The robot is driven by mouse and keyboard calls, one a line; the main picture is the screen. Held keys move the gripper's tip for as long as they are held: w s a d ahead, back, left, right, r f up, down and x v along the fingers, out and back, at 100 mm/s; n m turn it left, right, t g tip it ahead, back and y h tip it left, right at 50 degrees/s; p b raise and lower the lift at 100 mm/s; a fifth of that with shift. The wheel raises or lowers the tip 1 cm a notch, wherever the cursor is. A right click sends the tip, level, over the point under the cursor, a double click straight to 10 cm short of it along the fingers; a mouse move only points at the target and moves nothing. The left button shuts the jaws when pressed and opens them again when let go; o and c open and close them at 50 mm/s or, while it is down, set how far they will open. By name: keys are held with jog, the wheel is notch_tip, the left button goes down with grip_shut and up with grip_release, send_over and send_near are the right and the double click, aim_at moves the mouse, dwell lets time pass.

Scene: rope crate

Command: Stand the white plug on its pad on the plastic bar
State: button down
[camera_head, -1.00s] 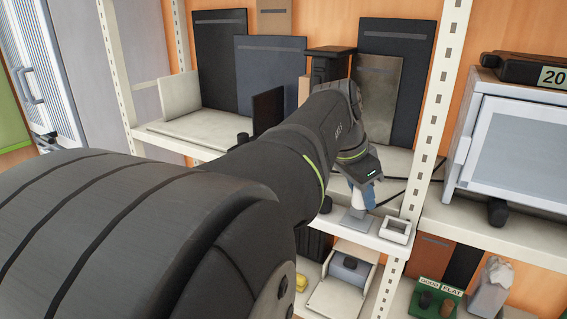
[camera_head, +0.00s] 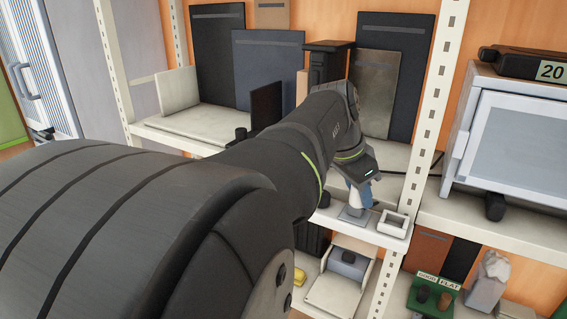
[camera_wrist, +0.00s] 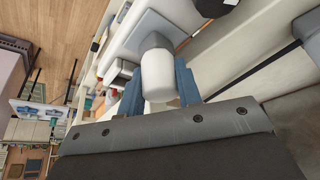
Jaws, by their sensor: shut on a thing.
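My gripper (camera_head: 355,199) has blue fingers and points down at the shelf's front, right of centre in the head view. In the wrist view my gripper (camera_wrist: 159,88) is shut on the white plug (camera_wrist: 157,75), with one finger on each side. The plug (camera_head: 354,203) shows small in the head view, directly over a grey pad (camera_head: 352,217). The pad also shows in the wrist view (camera_wrist: 140,30), beyond the plug's far end. I cannot tell whether the plug touches it. I cannot clearly make out the plastic bar.
A white open square frame (camera_head: 393,223) sits just right of the pad. A perforated white shelf post (camera_head: 433,110) rises close to the right of my gripper. Dark panels (camera_head: 270,72) lean at the back. A box with a grey block (camera_head: 345,267) stands below.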

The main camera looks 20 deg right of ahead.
jog(key=shift+f, duration=0.15)
jog(key=c, duration=0.9)
grip_release()
jog(key=shift+c, duration=0.2)
jog(key=w+v, duration=0.1)
jog(key=v, duration=1.6)
jog(key=shift+s, duration=0.5)
jog(key=shift+a, duration=0.1)
